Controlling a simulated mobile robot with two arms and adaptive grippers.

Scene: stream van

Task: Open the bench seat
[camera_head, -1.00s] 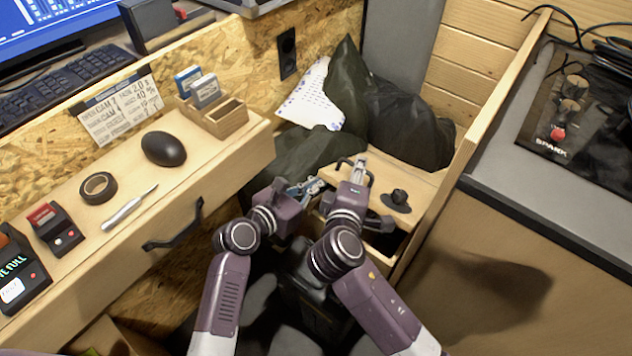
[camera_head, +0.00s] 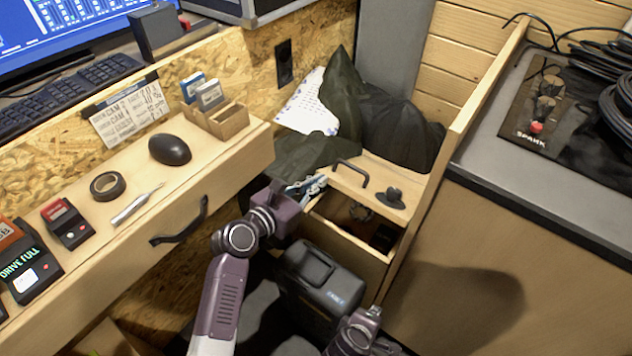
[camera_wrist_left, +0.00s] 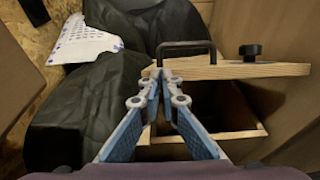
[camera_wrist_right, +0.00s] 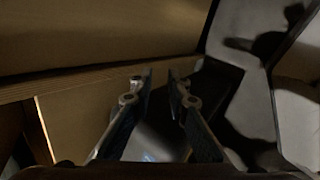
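The bench seat's wooden lid (camera_head: 362,195) has a black handle (camera_head: 351,172) and a round black knob (camera_head: 391,197). It is raised at the front, and the dark inside of the bench box (camera_head: 347,237) shows below it. My left gripper (camera_head: 313,187) is at the lid's front left corner. In the left wrist view its fingertips (camera_wrist_left: 160,76) are almost together, overlapping the lid's front edge (camera_wrist_left: 240,71); contact is unclear. My right arm is low near the bottom edge of the head view. The right wrist view shows its fingertips (camera_wrist_right: 160,76) apart with nothing between.
Dark green cloth (camera_head: 400,125) and a printed sheet (camera_head: 310,108) lie behind the lid. A desk drawer with a black handle (camera_head: 180,222) stands left, and a counter (camera_head: 480,165) right. A black case (camera_head: 322,285) stands before the bench.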

